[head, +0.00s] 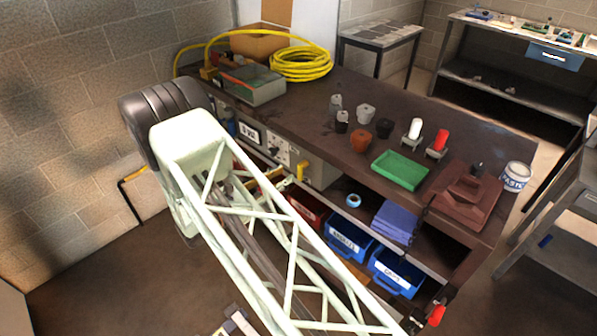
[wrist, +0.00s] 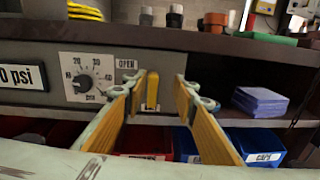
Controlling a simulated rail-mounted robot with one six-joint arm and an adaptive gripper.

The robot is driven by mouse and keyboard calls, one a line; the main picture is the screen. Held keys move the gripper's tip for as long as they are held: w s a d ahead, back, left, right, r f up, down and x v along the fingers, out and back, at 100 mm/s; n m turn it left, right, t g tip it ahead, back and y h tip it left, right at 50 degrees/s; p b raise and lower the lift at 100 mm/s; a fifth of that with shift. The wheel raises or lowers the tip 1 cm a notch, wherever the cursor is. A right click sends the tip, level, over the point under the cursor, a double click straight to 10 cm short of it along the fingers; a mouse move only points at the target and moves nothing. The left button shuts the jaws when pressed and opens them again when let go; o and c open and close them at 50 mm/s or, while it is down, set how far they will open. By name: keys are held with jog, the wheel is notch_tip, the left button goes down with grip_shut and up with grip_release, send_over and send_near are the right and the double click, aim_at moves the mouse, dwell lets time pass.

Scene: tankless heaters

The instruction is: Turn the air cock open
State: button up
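The air cock's yellow lever (wrist: 152,90) stands upright on the front panel below the bench top, beside an OPEN label (wrist: 126,64). A yellow handle (head: 301,171) also shows at the panel's right end in the head view. My gripper (wrist: 164,88) is open, with its two yellow-padded fingers spread apart. In the wrist view the lever appears between the fingertips, nearer the left one, with a gap to the right one. I cannot tell whether a finger touches it. In the head view my pale lattice arm hides most of the gripper.
A pressure dial (wrist: 85,80) sits left of the lever. Blue bins (head: 348,242) and folded blue cloths (head: 397,221) are on the shelves below. The bench top holds a yellow hose coil (head: 301,64), a green tray (head: 400,170) and several small pots.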

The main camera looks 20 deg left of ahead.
aim_at(299, 171)
jog(key=shift+n+t+y, duration=0.3)
jog(key=shift+n+y, duration=0.2)
jog(key=shift+n, duration=0.1)
jog(key=s+f, duration=0.1)
jog(key=s+a+f, duration=0.1)
jog(key=a+f, duration=0.1)
jog(key=f, duration=0.1)
jog(key=shift+s, duration=0.4)
jog(key=shift+w, duration=0.1)
jog(key=shift+b+x, duration=1)
jog(key=shift+x, duration=5.85)
jog(key=shift+d, duration=0.1)
jog(key=shift+c, duration=0.4)
jog(key=c, duration=0.8)
